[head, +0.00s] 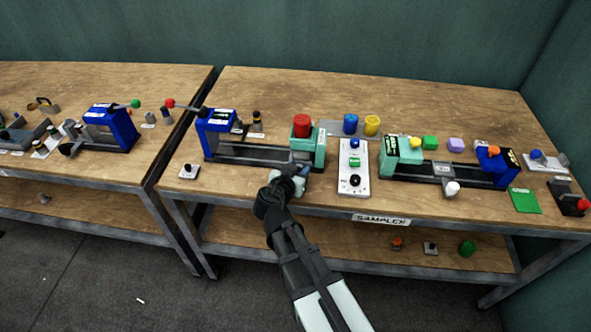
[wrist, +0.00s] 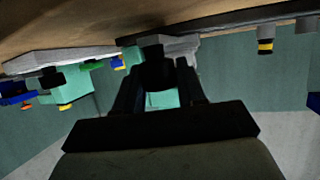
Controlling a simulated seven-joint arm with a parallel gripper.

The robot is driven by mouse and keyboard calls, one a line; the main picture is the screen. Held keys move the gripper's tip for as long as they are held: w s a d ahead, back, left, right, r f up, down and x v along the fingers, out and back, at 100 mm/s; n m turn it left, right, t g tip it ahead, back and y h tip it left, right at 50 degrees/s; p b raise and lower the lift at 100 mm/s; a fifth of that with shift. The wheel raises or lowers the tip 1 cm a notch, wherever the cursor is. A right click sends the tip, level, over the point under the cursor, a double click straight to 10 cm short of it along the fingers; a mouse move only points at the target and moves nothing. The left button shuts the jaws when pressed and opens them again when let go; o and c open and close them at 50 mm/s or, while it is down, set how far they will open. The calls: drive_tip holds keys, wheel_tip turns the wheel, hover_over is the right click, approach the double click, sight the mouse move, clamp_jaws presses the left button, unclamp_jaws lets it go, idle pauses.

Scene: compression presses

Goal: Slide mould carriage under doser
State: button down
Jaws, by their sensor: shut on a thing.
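The teal doser (head: 320,147) with its red hopper (head: 302,124) stands at the right end of a dark rail (head: 250,154) on the middle bench. The grey mould carriage (head: 303,157) sits on the rail at the doser end; it is partly hidden, and I cannot tell its exact alignment under the doser. My gripper (head: 292,172) is at the front of the carriage, shut on its dark handle. In the wrist view my gripper (wrist: 160,72) has its fingers either side of the dark handle, with the grey carriage (wrist: 182,47) and teal doser (wrist: 162,99) beyond.
A blue press (head: 217,135) with a red-knobbed lever stands at the rail's left end. A white control panel (head: 354,167) lies right of the doser. A second station, with a teal doser (head: 403,157) and blue press (head: 494,165), stands further right.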

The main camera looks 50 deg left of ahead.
drive_tip(key=c, duration=0.8)
unclamp_jaws()
drive_tip(key=shift+w+d, duration=0.2)
drive_tip(key=shift+d, duration=0.05)
drive_tip(key=shift+o, duration=0.2)
drive_tip(key=shift+s, duration=0.1)
drive_tip(key=v, duration=1.3)
drive_tip(key=shift+s+r, duration=0.2)
drive_tip(key=shift+s, duration=0.15)
